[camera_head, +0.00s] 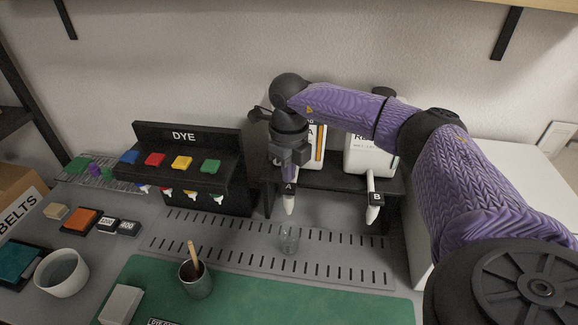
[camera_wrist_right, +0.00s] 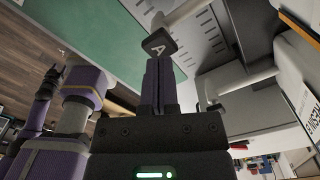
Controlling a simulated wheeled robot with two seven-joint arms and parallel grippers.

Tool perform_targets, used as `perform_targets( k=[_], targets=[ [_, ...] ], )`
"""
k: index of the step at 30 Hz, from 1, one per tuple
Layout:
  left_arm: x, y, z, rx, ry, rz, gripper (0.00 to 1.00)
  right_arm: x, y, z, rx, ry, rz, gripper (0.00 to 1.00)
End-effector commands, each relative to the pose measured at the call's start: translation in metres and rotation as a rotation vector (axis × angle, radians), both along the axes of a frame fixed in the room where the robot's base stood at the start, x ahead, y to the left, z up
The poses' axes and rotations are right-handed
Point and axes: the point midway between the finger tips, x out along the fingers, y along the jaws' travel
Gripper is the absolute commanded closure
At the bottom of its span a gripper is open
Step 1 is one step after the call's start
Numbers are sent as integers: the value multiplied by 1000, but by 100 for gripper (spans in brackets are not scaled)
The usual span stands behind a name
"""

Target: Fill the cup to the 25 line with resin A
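The clear cup (camera_head: 289,239) stands upright on the slotted grey strip, below and close to the nozzle (camera_head: 289,204) of resin A. It looks empty; its lines are too small to read. The resin A bottle (camera_head: 317,143) stands on the black shelf, partly hidden by my right arm. My right gripper (camera_head: 289,172) points down at the tag marked A. In the right wrist view its fingers (camera_wrist_right: 158,78) are together, with their tips at the A tag (camera_wrist_right: 157,46). I cannot tell whether they touch it. No stream of resin shows. My left gripper does not show clearly.
The resin B bottle (camera_head: 368,150) and its nozzle (camera_head: 373,212) are to the right. The dye rack (camera_head: 190,165) stands left. A mug with a wooden stick (camera_head: 196,282), a white bowl (camera_head: 62,273) and a green mat (camera_head: 260,300) are in front. The slotted strip beside the cup is clear.

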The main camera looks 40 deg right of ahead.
Motion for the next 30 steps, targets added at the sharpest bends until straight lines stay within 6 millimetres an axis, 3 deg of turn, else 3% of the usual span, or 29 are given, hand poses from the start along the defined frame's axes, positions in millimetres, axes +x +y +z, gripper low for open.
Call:
perform_targets(
  k=[30],
  targets=[
    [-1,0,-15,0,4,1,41,0,0,-29,0,0,0,100]
  ],
)
